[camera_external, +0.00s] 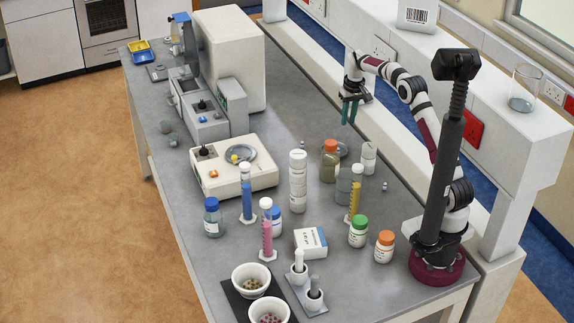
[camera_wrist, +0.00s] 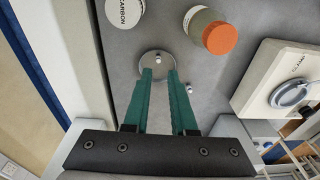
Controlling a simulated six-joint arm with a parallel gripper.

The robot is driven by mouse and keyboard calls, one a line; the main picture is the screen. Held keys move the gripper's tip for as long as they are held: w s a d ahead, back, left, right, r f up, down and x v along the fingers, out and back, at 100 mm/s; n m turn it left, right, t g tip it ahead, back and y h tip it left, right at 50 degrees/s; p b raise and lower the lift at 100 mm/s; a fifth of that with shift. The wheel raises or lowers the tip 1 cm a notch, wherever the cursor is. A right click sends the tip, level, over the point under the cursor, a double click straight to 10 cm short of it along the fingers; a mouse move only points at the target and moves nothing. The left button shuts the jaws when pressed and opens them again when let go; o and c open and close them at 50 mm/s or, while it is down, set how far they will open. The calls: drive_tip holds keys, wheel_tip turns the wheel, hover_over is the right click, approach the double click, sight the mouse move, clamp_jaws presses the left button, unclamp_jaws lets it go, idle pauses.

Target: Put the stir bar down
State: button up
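My gripper (camera_external: 349,118) hangs above the far part of the bench with its green fingers pointing down. In the wrist view the two fingers (camera_wrist: 159,73) stand apart, and nothing shows gripped between them. Beyond the fingertips is a round grey dish or disc (camera_wrist: 148,62), which also shows in the external view (camera_external: 342,150). A tiny pale piece (camera_wrist: 158,59) appears on the disc, in line with the finger gap. It may be the stir bar, but it is too small to tell. A similar small piece (camera_wrist: 189,89) lies on the bench to the right.
An orange-capped bottle (camera_external: 329,165) and a white carbon jar (camera_external: 369,158) stand close to the disc. A white plate device (camera_external: 225,182), cylinders and more bottles crowd the nearer bench. Bare bench (camera_external: 290,110) lies left of my gripper. A raised shelf runs along the right.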

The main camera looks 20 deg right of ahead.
drive_tip(key=s+r+m, duration=0.2)
drive_tip(key=s+r, duration=0.6)
drive_tip(key=s, duration=0.6)
drive_tip(key=s+f+m+g+y, duration=0.1)
drive_tip(key=s+f+m, duration=0.2)
drive_tip(key=s, duration=2.4)
drive_tip(key=shift+f+y, duration=0.3)
drive_tip(key=shift+f, duration=0.1)
